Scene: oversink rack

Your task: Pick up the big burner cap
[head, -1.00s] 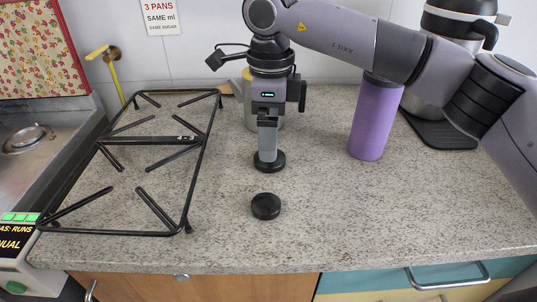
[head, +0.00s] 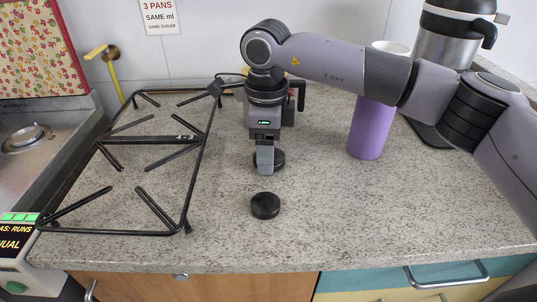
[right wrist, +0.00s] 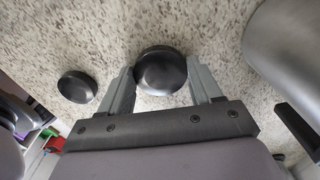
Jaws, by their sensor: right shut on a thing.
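The big burner cap (head: 279,160) is a black disc on the speckled counter, and my right gripper (head: 266,163) partly hides it in the head view. In the right wrist view the big cap (right wrist: 160,72) is between the two fingers of my right gripper (right wrist: 162,80), which is shut on it. The cap still appears to be on the counter. A smaller black cap (head: 265,205) lies apart, nearer the front edge; it also shows at the left in the right wrist view (right wrist: 76,86). My left gripper is not in view.
A black pan-support grate (head: 187,190) stands on the left of the counter. A purple cylinder (head: 369,130) and a steel flask (head: 440,48) stand at the right behind my right arm. The front right of the counter (head: 400,205) is clear.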

